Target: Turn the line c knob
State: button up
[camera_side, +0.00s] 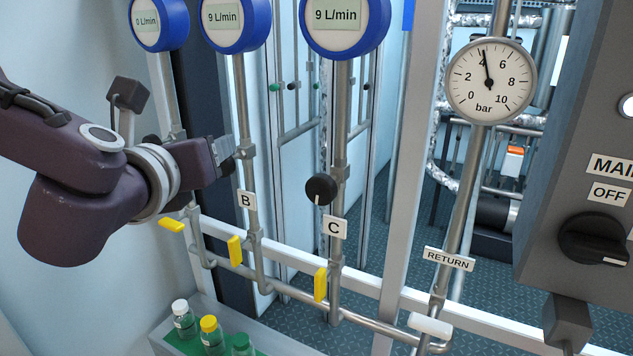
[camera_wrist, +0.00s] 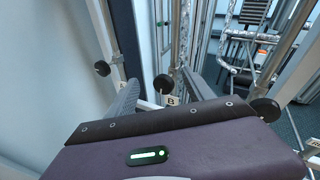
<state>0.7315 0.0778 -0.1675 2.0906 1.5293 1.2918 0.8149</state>
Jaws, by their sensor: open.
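The line c knob (camera_side: 320,189) is a round black knob with a white pointer line at its lower edge, on the pipe above the C label (camera_side: 335,228). The pointer points down. In the wrist view a black knob (camera_wrist: 266,109) at the right appears to be the same one. My gripper (camera_side: 232,152) is open and empty, left of the line c knob and apart from it, in front of the B pipe. In the wrist view my gripper (camera_wrist: 160,80) has its fingers on either side of the B knob (camera_wrist: 163,84); contact cannot be told.
Yellow valve levers, including one (camera_side: 320,284) below C, sit on the lower pipes. The C flow display (camera_side: 340,20) reads 9 L/min. A pressure gauge (camera_side: 490,82) shows about 4 bar. A grey control panel (camera_side: 570,150) stands at right. Capped bottles (camera_side: 211,335) stand below.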

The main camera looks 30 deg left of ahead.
aim_at(328, 183)
jog(key=d+m+t+h, duration=0.1)
jog(key=d+m+h, duration=0.1)
jog(key=d, duration=0.3)
jog(key=w+d+f+m+t+h, duration=0.1)
jog(key=d+m+h, duration=0.1)
jog(key=d+m, duration=0.3)
jog(key=d+f+m+t+h, duration=0.1)
jog(key=d+m+t+h, duration=0.1)
jog(key=d, duration=0.4)
jog(key=shift+w+d+m+h, duration=0.1)
jog(key=shift+w+m+h, duration=0.15)
jog(key=shift+m, duration=0.35)
jog(key=shift+w+d+m+h, duration=0.1)
jog(key=shift+m+h, duration=0.25)
jog(key=shift+m, duration=0.25)
jog(key=f, duration=0.1)
jog(key=a+f, duration=0.1)
jog(key=shift+w+f, duration=0.1)
jog(key=shift+f, duration=0.25)
jog(key=shift+w+f+n, duration=0.2)
jog(key=shift+f+n, duration=0.1)
jog(key=shift+f, duration=0.05)
jog(key=w, duration=0.6)
jog(key=shift+w, duration=0.35)
grip_shut()
